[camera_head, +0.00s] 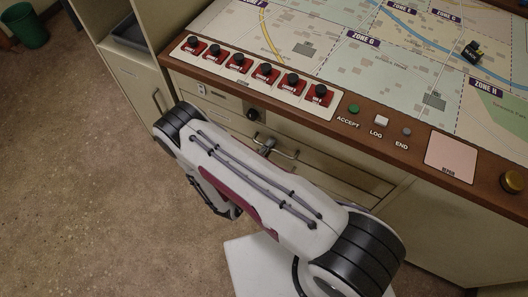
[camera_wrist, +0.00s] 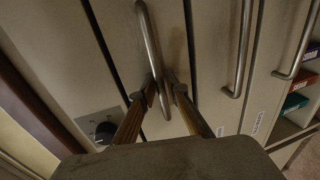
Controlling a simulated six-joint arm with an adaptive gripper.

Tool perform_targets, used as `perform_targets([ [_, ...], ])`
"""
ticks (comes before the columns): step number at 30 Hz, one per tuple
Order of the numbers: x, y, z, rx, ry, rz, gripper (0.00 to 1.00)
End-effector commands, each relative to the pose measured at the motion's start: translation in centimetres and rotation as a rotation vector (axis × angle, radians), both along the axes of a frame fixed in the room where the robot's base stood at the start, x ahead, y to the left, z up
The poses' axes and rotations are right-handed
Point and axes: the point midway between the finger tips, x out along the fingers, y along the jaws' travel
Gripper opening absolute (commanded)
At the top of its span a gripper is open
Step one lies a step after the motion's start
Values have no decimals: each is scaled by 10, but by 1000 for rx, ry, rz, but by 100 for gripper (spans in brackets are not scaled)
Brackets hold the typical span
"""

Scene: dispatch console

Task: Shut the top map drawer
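The top map drawer has a beige front (camera_wrist: 120,20) with a long metal bar handle (camera_wrist: 146,35). In the wrist view it is the drawer nearest the black knob, and up points left. My gripper (camera_wrist: 161,86) has one finger on each side of this handle, near its lower end in the picture, and looks closed on it. How far the drawer stands out is hard to tell.
Lower drawers with similar handles (camera_wrist: 238,50) lie beside it, then shelves with coloured boxes (camera_wrist: 296,101). A black knob (camera_head: 253,114) sits above the drawers. The console's wooden edge (camera_head: 330,126), with red switches (camera_head: 265,72), overhangs them. Open floor (camera_head: 90,190) is at left.

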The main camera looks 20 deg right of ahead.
Motion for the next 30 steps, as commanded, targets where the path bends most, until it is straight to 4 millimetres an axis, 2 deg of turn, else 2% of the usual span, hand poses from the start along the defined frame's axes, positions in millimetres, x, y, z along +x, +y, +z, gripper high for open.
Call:
perform_targets([
  [11,-12,13,3,0,1,2,14],
  [30,-51,53,16,-1,0,3,14],
])
